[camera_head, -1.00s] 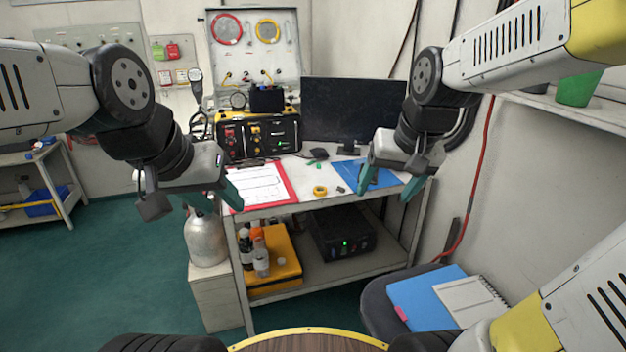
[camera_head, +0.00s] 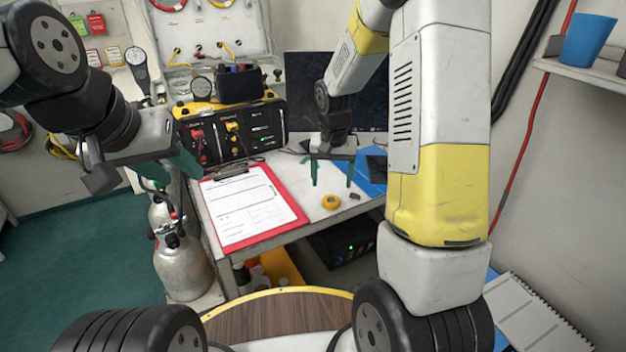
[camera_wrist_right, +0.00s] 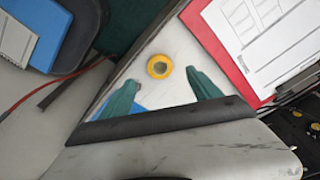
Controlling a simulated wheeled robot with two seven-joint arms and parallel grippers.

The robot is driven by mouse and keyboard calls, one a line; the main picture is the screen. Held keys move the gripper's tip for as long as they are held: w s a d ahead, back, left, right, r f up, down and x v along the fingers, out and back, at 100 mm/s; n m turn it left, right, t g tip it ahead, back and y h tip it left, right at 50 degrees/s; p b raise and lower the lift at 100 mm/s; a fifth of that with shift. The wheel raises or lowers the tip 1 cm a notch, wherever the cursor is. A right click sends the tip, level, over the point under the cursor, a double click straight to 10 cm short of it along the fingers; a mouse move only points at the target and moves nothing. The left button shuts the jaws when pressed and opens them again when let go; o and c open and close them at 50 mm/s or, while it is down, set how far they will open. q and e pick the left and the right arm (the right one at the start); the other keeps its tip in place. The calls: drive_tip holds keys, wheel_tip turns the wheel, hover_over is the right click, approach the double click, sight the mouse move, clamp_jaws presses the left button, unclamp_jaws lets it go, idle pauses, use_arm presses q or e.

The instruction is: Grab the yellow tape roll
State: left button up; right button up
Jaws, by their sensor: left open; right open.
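The yellow tape roll (camera_head: 331,202) lies flat on the white table top (camera_head: 300,180), near its front edge and right of the red clipboard. It also shows in the right wrist view (camera_wrist_right: 159,66), ahead of and between the two green fingertips. My right gripper (camera_head: 331,178) is open and empty above the table, apart from the roll; its fingers also show in the right wrist view (camera_wrist_right: 163,90). My left gripper (camera_head: 185,165) is at the left, near the table's left edge, away from the roll. It is open and empty.
A red clipboard (camera_head: 290,200) with paper lies left of the roll. A small dark object (camera_head: 355,196) lies right of it. A blue folder (camera_head: 368,182) is behind. A black and yellow air panel (camera_head: 232,130) and a monitor (camera_head: 300,95) stand at the back.

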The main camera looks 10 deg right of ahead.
sight(331, 196)
drive_tip(key=f, duration=0.2)
drive_tip(key=w+f, duration=0.1)
drive_tip(key=f, duration=0.4)
drive_tip(key=shift+w+d+f, duration=0.25)
drive_tip(key=shift+f, duration=0.15)
drive_tip(key=c, duration=1.4)
